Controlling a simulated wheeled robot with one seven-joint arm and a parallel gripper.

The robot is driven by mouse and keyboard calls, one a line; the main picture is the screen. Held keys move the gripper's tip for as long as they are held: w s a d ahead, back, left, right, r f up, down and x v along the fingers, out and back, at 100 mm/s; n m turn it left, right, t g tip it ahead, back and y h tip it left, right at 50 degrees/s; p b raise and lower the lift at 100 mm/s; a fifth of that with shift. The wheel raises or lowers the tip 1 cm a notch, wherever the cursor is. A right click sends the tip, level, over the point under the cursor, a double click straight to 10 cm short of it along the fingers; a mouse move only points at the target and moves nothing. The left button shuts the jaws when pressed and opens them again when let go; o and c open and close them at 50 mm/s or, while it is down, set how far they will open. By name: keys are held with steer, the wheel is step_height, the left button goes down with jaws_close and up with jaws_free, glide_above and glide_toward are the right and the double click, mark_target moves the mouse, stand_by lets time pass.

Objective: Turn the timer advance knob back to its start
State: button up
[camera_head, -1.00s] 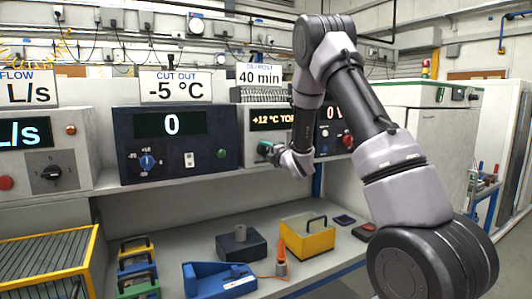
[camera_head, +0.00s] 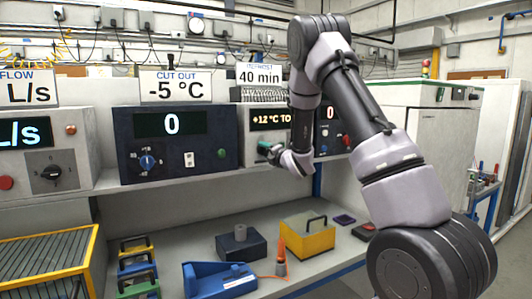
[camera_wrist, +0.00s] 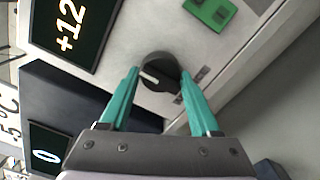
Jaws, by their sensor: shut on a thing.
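The knob (camera_wrist: 160,70) is round and black with a white pointer mark, on the pale front panel of the unit whose display reads "+12" in the wrist view. Its pointer mark points to the left and slightly up in that view. My gripper (camera_wrist: 159,76) has its teal fingers on either side of the knob, shut on it. In the head view my gripper (camera_head: 268,151) is at the lower front of the unit (camera_head: 246,148) under the "40 min" sign (camera_head: 259,74). The knob is hidden there by my gripper and wrist.
A green switch block (camera_wrist: 211,12) is on the same panel near the knob. A dark blue unit (camera_head: 128,148) reading 0 stands to the left. Below, the bench holds a blue tool (camera_head: 205,281) and a yellow box (camera_head: 307,238).

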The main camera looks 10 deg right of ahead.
steer(key=o, duration=1.4)
steer(key=v, duration=1)
steer(key=shift+s+d, duration=0.15)
steer(key=shift+s, duration=0.25)
steer(key=s+d+r+m+g+h, duration=0.3)
steer(key=s+d+r+m+h, duration=0.55)
steer(key=m, duration=0.75)
steer(key=s+a+r+m+g+y, duration=0.1)
steer(key=s+a+m+g, duration=0.1)
steer(key=s+m, duration=0.3)
steer(key=s+a+r+m+g+y, duration=0.1)
steer(key=s+m, duration=0.4)
steer(key=s, duration=0.7)
steer(key=s+a+r+m+g+y, duration=0.2)
steer(key=s+m+g+y, duration=0.1)
steer(key=s, duration=0.6)
steer(key=shift+s+a+m+g, duration=0.15)
steer(key=shift+m+g, duration=0.1)
steer(key=shift+m, duration=0.25)
steer(key=shift+a+m+g, duration=0.15)
steer(key=shift+m+g, duration=0.1)
steer(key=shift+m, duration=0.25)
